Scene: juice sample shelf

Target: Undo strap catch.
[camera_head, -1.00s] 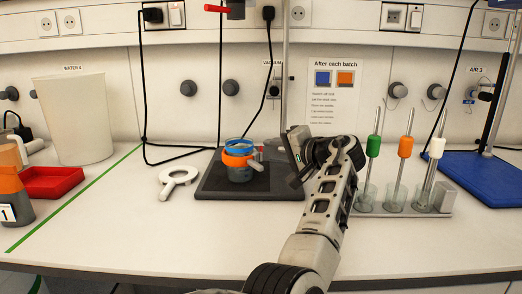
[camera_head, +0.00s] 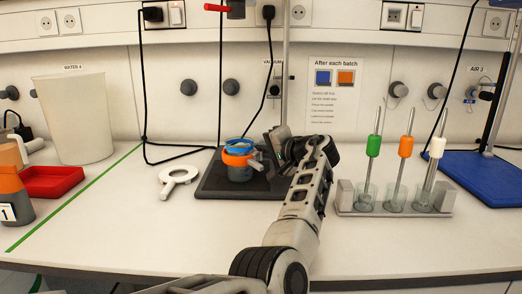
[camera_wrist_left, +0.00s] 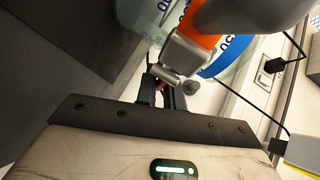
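A grey jar (camera_head: 240,174) with a clear and blue upper part stands on the dark plate in the head view. An orange strap (camera_head: 236,160) goes around it. A grey metal catch (camera_head: 257,164) sits on the strap's right side; it shows large in the left wrist view (camera_wrist_left: 180,56). My left gripper (camera_head: 268,160) is just right of the catch, low over the plate. In the wrist view its fingertips (camera_wrist_left: 164,92) are a narrow gap apart, close to the catch's end. I cannot tell whether they touch it. My right gripper is out of view.
The dark plate (camera_head: 215,185) has a post behind the jar. A white ring with a handle (camera_head: 176,176) lies left of it. A rack (camera_head: 395,210) with several glass tubes stands right of my arm. A red tray (camera_head: 52,181) and white bucket (camera_head: 76,120) are at left.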

